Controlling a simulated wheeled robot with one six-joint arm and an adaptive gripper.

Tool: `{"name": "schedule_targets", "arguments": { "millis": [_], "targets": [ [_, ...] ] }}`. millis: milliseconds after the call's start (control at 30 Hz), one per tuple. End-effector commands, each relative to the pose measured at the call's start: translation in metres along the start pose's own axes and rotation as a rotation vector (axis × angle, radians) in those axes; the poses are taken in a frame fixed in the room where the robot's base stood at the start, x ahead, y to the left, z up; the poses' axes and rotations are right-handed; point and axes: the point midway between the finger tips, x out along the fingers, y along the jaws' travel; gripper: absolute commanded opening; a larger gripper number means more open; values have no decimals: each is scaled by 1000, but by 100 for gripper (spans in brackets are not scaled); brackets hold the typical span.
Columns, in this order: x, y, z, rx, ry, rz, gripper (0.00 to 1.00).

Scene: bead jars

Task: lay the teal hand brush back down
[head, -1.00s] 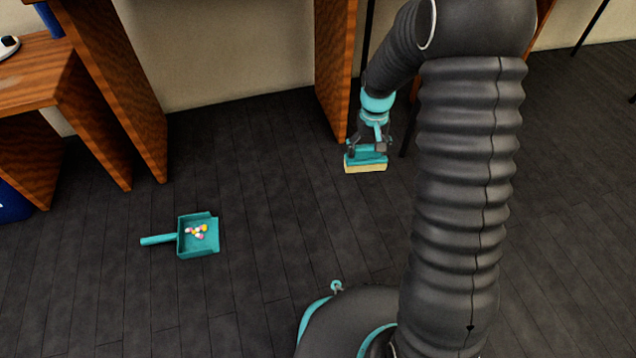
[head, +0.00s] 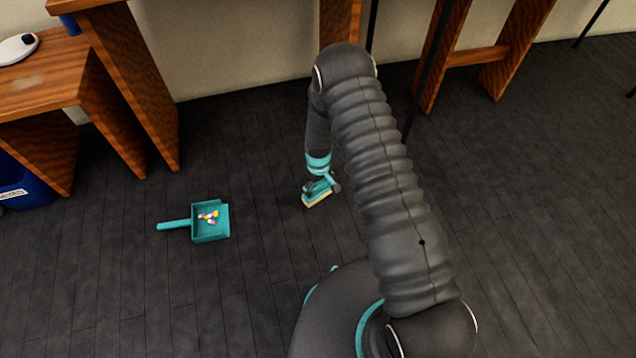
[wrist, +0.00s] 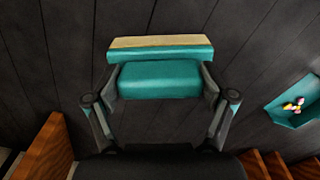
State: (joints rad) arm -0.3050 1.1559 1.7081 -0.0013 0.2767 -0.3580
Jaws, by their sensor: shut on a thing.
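The teal hand brush (head: 318,192) has a pale yellow bristle strip along one side. My gripper (head: 322,186) is shut on it, at the middle of the head view. In the wrist view the brush (wrist: 160,78) lies between the two fingers of my gripper (wrist: 160,85), its pale bristles at the far edge. The brush is over or at the dark floor; I cannot tell whether it touches. My arm hides part of the floor to its right.
A teal dustpan (head: 222,235) with several colored beads (head: 208,217) lies on the floor to the left of the brush. Wooden furniture (head: 130,100) stands at the upper left, with a blue bin (head: 22,185) beside it. Floor between dustpan and brush is clear.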

Motion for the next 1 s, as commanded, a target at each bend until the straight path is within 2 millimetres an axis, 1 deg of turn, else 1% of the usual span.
{"name": "schedule_targets", "arguments": {
  "millis": [267, 500, 600, 733, 967, 1000],
  "targets": [
    [16, 0, 0, 0, -1, 0, 41],
    [38, 0, 1, 1, -2, -1, 41],
    [45, 0, 0, 1, -1, 0, 41],
    [49, 0, 0, 1, 0, 0, 41],
    [49, 0, 0, 1, 0, 0, 41],
    [49, 0, 0, 1, 0, 0, 85]
  ]
}}
